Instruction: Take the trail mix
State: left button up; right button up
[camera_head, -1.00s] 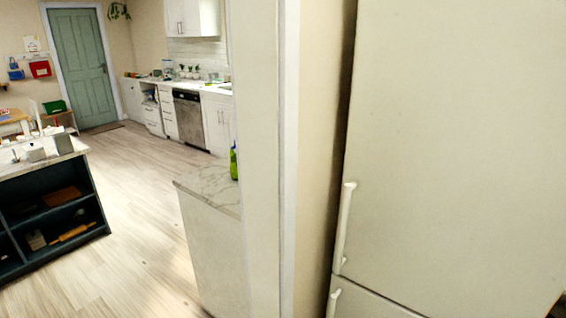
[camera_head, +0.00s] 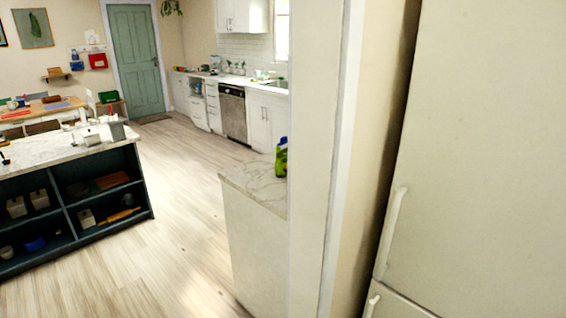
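I cannot make out any trail mix in the head view. Neither of my grippers shows in the picture. The corner shelving is not visible either.
A large pale fridge (camera_head: 490,160) fills the right side, beside a wall edge (camera_head: 318,150). A marble-topped counter (camera_head: 245,182) with a green bottle (camera_head: 281,160) stands left of the wall. A dark island (camera_head: 75,215) stands at the left. Open wooden floor (camera_head: 185,220) lies between.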

aim_at(281, 160)
jog(key=i+j+z, duration=0.1)
jog(key=i+j, duration=0.5)
jog(key=i+j+z, duration=0.1)
jog(key=i+j, duration=0.45)
jog(key=j, duration=0.15)
